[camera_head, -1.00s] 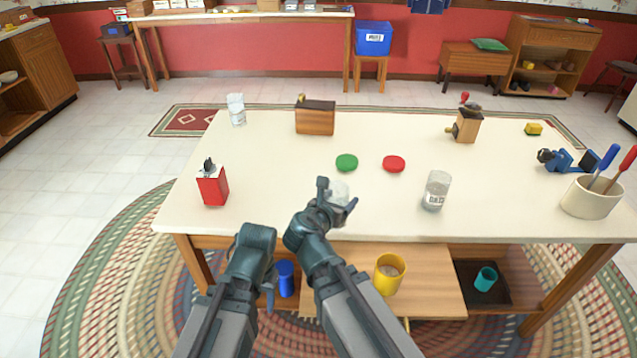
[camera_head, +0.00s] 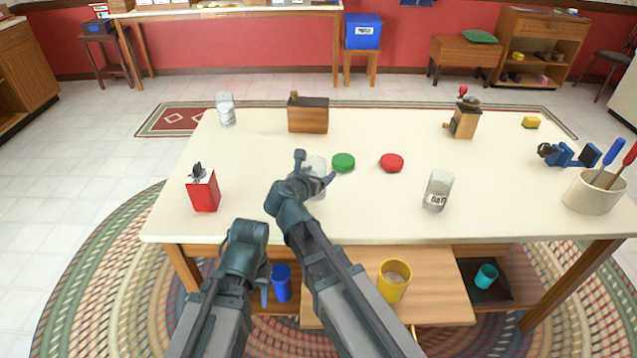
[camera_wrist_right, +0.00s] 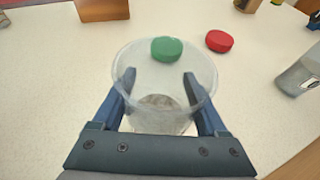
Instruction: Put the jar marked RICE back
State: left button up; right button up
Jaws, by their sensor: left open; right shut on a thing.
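My right gripper (camera_head: 313,178) is shut on a clear, open-topped jar (camera_head: 318,166) over the front middle of the table. In the right wrist view the jar (camera_wrist_right: 165,65) stands between the two fingers, with greyish contents low inside; its label is hidden. My left gripper (camera_head: 262,268) is open and empty, low before the table's front edge. A clear jar (camera_head: 438,188) stands at the right; its small label seems to begin with OA. Another clear jar (camera_head: 226,110) stands at the back left, its label unreadable. A green lid (camera_head: 343,162) and a red lid (camera_head: 392,162) lie mid-table.
A red box (camera_head: 203,191) stands at the left and a wooden box (camera_head: 308,115) at the back. A grinder (camera_head: 463,121), a blue clamp-like tool (camera_head: 566,155) and a utensil crock (camera_head: 592,192) are at the right.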

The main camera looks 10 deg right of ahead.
jog(key=shift+f+b, duration=1.85)
jog(key=shift+f, duration=0.05)
jog(key=shift+r, duration=0.15)
jog(key=o, duration=1.6)
jog(key=shift+c, duration=0.2)
